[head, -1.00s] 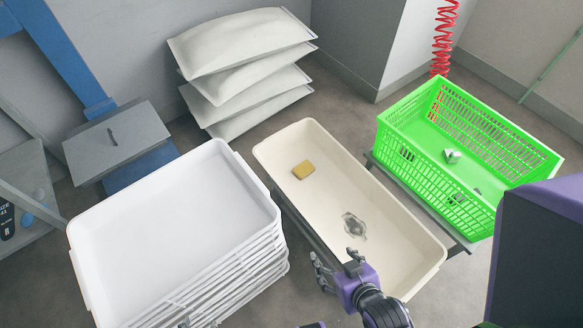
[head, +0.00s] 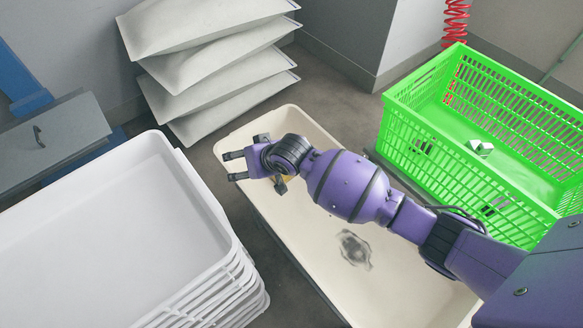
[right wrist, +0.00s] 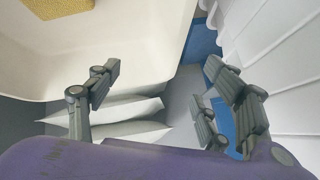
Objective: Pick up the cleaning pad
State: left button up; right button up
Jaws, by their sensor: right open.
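The cleaning pad is a yellow block on the floor of the cream tray (head: 400,285). In the head view my right gripper hides most of it, and only a sliver of yellow shows. In the right wrist view the cleaning pad (right wrist: 55,9) shows at the top left, cut by the frame edge, outside the fingers. My right gripper (head: 231,166) is open and empty over the tray's left edge, its fingers pointing left. Its spread fingers also show in the right wrist view (right wrist: 162,85). My left gripper is not in view.
A stack of white trays (head: 215,225) stands close on the left. A green basket (head: 430,115) with a small metal part (head: 480,147) is at the right. Pale sacks (head: 215,75) are piled behind.

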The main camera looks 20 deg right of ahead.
jog(key=w+d+f+m+g+h+b, duration=0.2)
jog(key=w+d+f+m+g+b, duration=0.1)
jog(key=w+d+m+b, duration=0.4)
jog(key=s+d+m+g, duration=0.1)
jog(key=m, duration=0.1)
jog(key=d+f+m+g+h, duration=0.1)
jog(key=m, duration=0.1)
jog(key=s+d+m+g+h, duration=0.1)
jog(key=m, duration=0.1)
jog(key=shift+s+d+f+g+b, duration=0.3)
jog(key=shift+s+d+f, duration=0.05)
jog(key=shift+s+d+m+h, duration=0.1)
jog(key=shift+s+m+h, duration=0.2)
jog(key=shift+s+m, duration=0.1)
jog(key=shift+f, duration=0.3)
notch_tip(320, 180, down, 2)
jog(key=shift+s+d+b, duration=0.1)
jog(key=shift+b, duration=0.5)
notch_tip(320, 180, down, 6)
jog(key=b, duration=0.3)
jog(key=shift+d+r+b, duration=0.15)
jog(key=shift+r+b, duration=0.05)
jog(key=shift+b, duration=0.15)
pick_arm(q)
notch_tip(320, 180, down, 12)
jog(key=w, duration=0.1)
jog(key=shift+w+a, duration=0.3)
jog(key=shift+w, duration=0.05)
pick_arm(e)
jog(key=shift+r, duration=0.15)
